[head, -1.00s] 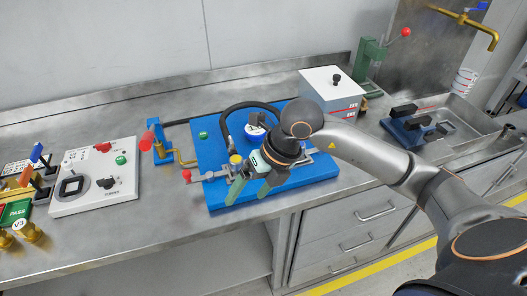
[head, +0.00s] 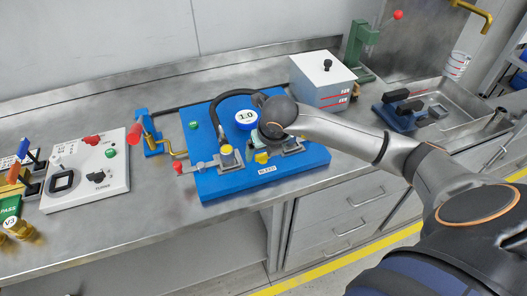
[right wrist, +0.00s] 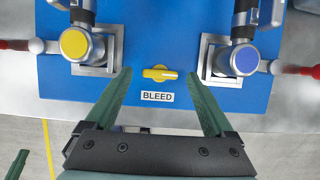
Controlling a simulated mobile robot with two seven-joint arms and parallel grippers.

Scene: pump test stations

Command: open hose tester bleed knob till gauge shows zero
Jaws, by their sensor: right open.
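The hose tester is a blue board (head: 235,183) on the bench. Its round gauge (head: 247,119) appears to read 1.0. The yellow bleed knob (head: 262,157) sits near the front edge, above a BLEED label; in the right wrist view the knob (right wrist: 160,73) lies with its bar crosswise. My right gripper (right wrist: 161,74) is open and empty, its green fingertips on either side of the knob and apart from it. In the head view its fingers are mostly hidden by my wrist. A green tip (right wrist: 15,165) at the lower left of the wrist view looks like a finger of my left gripper.
Clamps with a yellow cap (right wrist: 75,44) and a blue cap (right wrist: 243,60) flank the knob. A black hose (head: 215,100) arches behind the gauge. A white box (head: 322,80) stands behind right, a white panel (head: 80,190) at left. Bench front is clear.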

